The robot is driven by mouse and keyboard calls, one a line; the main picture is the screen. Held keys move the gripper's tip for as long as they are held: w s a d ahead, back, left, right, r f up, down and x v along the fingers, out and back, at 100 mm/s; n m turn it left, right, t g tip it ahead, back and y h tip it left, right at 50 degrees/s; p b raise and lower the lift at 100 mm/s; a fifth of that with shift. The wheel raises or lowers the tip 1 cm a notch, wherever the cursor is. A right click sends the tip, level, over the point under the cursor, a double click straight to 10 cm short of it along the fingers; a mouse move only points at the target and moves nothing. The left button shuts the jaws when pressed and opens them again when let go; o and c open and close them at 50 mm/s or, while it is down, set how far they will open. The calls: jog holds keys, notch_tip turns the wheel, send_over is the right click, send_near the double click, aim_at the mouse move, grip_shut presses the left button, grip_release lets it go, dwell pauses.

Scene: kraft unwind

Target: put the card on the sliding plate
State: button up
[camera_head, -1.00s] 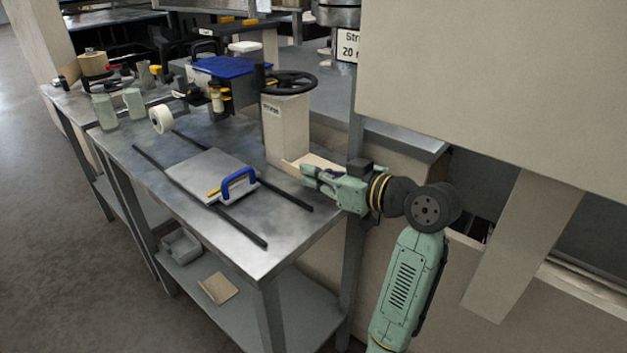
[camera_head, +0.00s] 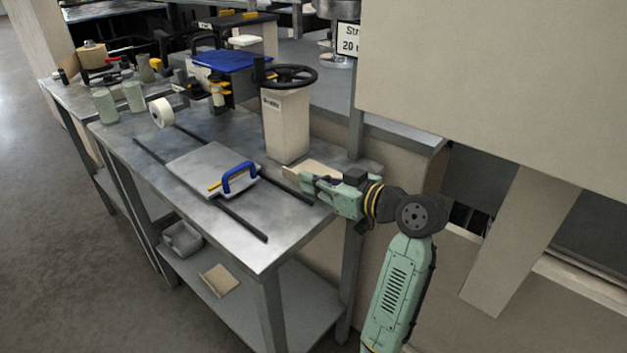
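The sliding plate (camera_head: 196,163) is a flat grey square on two dark rails on the metal table. A blue handle (camera_head: 239,177) and a yellow strip sit at its front right edge. My gripper (camera_head: 306,187) is at the right end of the table, right of the plate and apart from it. A flat beige card (camera_head: 313,169) shows just behind and above my fingers and appears gripped by them. The fingertips' contact with it is partly hidden.
A beige post (camera_head: 286,125) with a black handwheel (camera_head: 287,77) stands behind the card. A white tape roll (camera_head: 161,113) is at the rails' far end. A grey bin (camera_head: 183,239) and a tan piece (camera_head: 220,279) lie on the lower shelf. A large beige panel (camera_head: 490,80) fills the upper right.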

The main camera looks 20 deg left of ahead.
jog(key=o, duration=0.4)
jog(key=shift+c, duration=0.2)
jog(key=shift+r, duration=0.1)
jog(key=shift+r, duration=0.2)
jog(key=shift+s+d, duration=0.1)
jog(key=shift+d, duration=0.25)
jog(key=b+v, duration=0.1)
jog(key=v, duration=1)
jog(key=shift+r+b, duration=0.15)
jog(key=shift+b, duration=0.2)
jog(key=shift+d, duration=0.1)
